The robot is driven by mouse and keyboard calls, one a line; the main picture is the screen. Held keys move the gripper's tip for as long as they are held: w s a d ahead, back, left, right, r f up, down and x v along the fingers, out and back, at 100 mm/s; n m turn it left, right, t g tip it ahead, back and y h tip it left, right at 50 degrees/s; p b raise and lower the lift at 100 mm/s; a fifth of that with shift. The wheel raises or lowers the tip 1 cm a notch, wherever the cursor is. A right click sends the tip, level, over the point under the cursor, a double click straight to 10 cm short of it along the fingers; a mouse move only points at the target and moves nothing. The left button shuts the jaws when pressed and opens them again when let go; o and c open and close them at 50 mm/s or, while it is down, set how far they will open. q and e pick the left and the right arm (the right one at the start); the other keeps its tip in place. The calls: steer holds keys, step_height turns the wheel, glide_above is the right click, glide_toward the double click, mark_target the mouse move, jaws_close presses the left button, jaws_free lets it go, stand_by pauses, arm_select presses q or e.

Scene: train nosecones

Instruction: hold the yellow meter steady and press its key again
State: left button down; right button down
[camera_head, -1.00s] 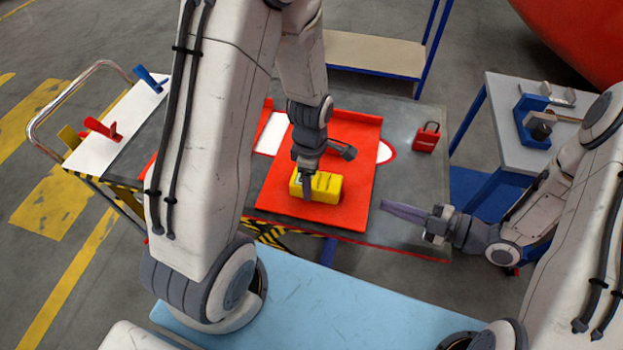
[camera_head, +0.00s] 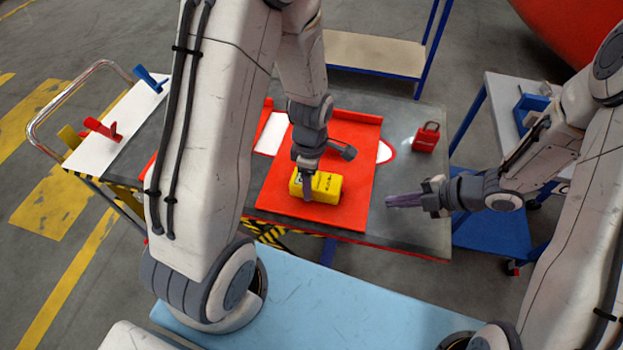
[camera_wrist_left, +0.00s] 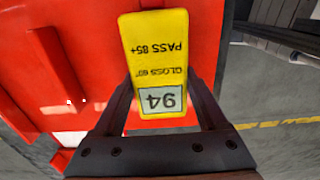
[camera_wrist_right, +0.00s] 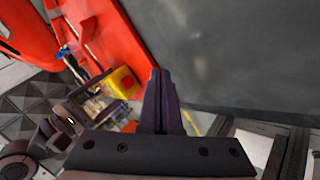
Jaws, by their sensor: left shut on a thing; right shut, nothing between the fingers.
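The yellow meter (camera_head: 328,187) lies on the red board (camera_head: 350,150) on the dark table top. In the left wrist view the meter (camera_wrist_left: 158,50) shows an upside-down display reading 94, with "GLOSS 60°" and "PASS 85+" printed on it. My left gripper (camera_head: 306,192) is shut on the meter, one finger at each side. My right gripper (camera_head: 390,200) is shut and empty, to the right of the meter and clear of it, fingers pointing left. In the right wrist view the meter (camera_wrist_right: 118,85) is left of the fingertips, with a red spot on its end.
A red padlock-like object (camera_head: 427,137) stands at the table's back right. A dark handle-like part (camera_head: 343,150) is just behind the meter. A white panel with coloured clips (camera_head: 100,127) is at the left. A grey cart (camera_head: 495,110) stands at the right. Bare table lies around my right gripper.

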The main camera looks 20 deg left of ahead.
mark_target(355, 202)
arm_select(q)
steer(key=shift+s, duration=0.1)
arm_select(e)
steer(key=shift+s+a, duration=0.15)
steer(key=shift+a, duration=1.2)
steer(key=shift+s+a, duration=0.2)
steer(key=shift+a, duration=1.2)
steer(key=shift+s+a, duration=0.15)
steer(key=shift+a, duration=1.2)
steer(key=shift+a, duration=0.15)
steer(key=shift+a, duration=0.3)
steer(key=shift+s+a, duration=0.1)
steer(key=shift+a, duration=0.1)
steer(key=shift+d, duration=0.65)
steer(key=shift+w+d, duration=0.25)
steer(key=shift+d, duration=1.25)
steer(key=shift+w+d, duration=0.2)
steer(key=shift+d, duration=1.3)
